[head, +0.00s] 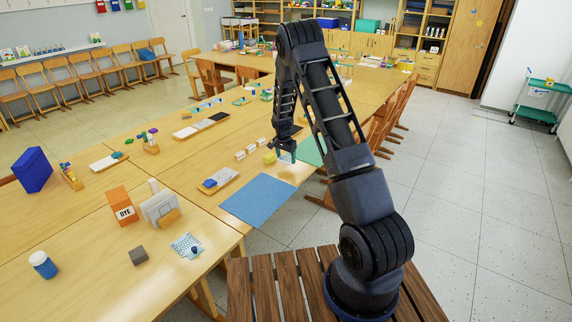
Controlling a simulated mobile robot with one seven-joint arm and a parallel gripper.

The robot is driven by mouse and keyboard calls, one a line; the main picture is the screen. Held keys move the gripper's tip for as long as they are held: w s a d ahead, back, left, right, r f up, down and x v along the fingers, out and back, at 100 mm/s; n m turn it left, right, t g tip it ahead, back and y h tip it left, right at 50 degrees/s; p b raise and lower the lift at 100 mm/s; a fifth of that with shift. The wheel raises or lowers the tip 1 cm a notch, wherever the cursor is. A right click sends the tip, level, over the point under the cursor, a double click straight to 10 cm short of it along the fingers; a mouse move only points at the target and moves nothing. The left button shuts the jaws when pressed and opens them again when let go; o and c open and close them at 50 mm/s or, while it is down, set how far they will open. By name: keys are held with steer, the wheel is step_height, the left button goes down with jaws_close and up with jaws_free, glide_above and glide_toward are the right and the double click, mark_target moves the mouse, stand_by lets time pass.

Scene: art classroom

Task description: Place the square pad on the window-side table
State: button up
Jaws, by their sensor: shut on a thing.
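My gripper (287,153) points down over the right edge of the near long table (228,150). It is shut on a small pale blue and white piece (285,158), mostly hidden by the fingers; I cannot tell if this is the square pad. A flat blue square mat (258,201) lies on the table nearer to me. A green mat (310,150) lies just right of the gripper, partly hidden by my arm. A small yellow block (269,158) is close to the gripper's left. No window shows, so I cannot tell which table is window-side.
A grey tray with a blue block (211,184), an orange DYE box (124,205), a white holder (160,209), a dark cube (138,256) and a blue jar (43,265) stand on the tables. Chairs (392,115) line the right side. Floor (480,200) is clear at right.

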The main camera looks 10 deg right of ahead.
mark_target(286, 159)
steer(key=shift+f, duration=2)
steer(key=shift+f, duration=0.1)
steer(key=o, duration=1)
steer(key=shift+o, duration=0.2)
